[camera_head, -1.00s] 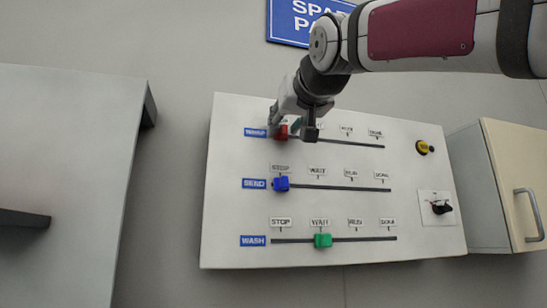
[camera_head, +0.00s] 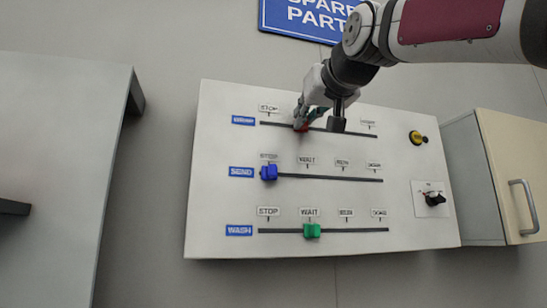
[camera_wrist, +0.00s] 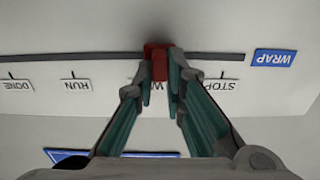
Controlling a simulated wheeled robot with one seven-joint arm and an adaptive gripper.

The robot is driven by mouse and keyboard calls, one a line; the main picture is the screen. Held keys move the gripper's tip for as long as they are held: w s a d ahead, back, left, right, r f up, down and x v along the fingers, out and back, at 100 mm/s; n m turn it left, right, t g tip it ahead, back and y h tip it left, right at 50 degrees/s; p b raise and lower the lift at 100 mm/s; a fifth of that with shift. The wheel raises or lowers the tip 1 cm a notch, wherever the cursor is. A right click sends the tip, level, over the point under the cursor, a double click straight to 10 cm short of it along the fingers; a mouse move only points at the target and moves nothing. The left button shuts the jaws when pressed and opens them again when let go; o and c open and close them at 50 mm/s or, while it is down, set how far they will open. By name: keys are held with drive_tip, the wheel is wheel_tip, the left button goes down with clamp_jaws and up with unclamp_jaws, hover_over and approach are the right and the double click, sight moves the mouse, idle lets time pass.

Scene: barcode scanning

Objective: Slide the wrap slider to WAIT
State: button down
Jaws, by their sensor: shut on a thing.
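The red wrap slider (camera_head: 301,128) sits on the top rail of the white panel, right of the STOP label (camera_head: 268,108). In the wrist view, which is upside down, the red slider (camera_wrist: 160,64) is between the fingertips of my gripper (camera_wrist: 162,72). My gripper (camera_head: 303,119) is shut on it. The wrap row's WAIT label is mostly hidden behind the fingers, with a W showing. The slider is around WAIT; exact alignment is unclear. The RUN label (camera_wrist: 76,85) lies farther along the rail.
Below are the blue SEND slider (camera_head: 269,173) at STOP and the green WASH slider (camera_head: 312,231) at WAIT. A yellow-based button (camera_head: 417,138) and a black knob (camera_head: 433,198) are at the panel's right. A cabinet (camera_head: 510,175) stands beyond.

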drive_tip(key=shift+w+d, duration=0.15)
drive_tip(key=shift+d, duration=0.55)
drive_tip(key=c, duration=1.6)
unclamp_jaws()
drive_tip(key=shift+c, duration=0.2)
drive_tip(key=s+d, duration=0.2)
drive_tip(key=s, duration=0.9)
drive_tip(key=shift+s+d, duration=0.2)
drive_tip(key=shift+s, duration=0.15)
